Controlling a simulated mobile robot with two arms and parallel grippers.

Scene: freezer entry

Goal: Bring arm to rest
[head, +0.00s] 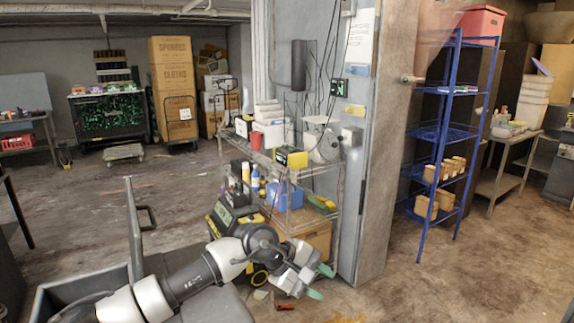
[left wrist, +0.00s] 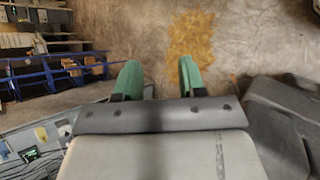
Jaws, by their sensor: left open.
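My left arm comes in from the lower left in the head view. Its gripper (head: 320,282) has green fingertips that stand apart with nothing between them. It is in front of the metal shelf cart and near the foot of the grey wall post. In the left wrist view the two green fingers of the left gripper (left wrist: 157,78) are apart, with bare floor beyond them. My right gripper does not show in either view.
A wire shelf cart (head: 335,212) with boxes and tools stands close behind the left gripper. A blue shelf rack (head: 442,120) stands to the right, past the grey post (head: 362,200). A dark grey cart (head: 58,288) is at the lower left. Floor at the lower right (head: 480,285) is clear.

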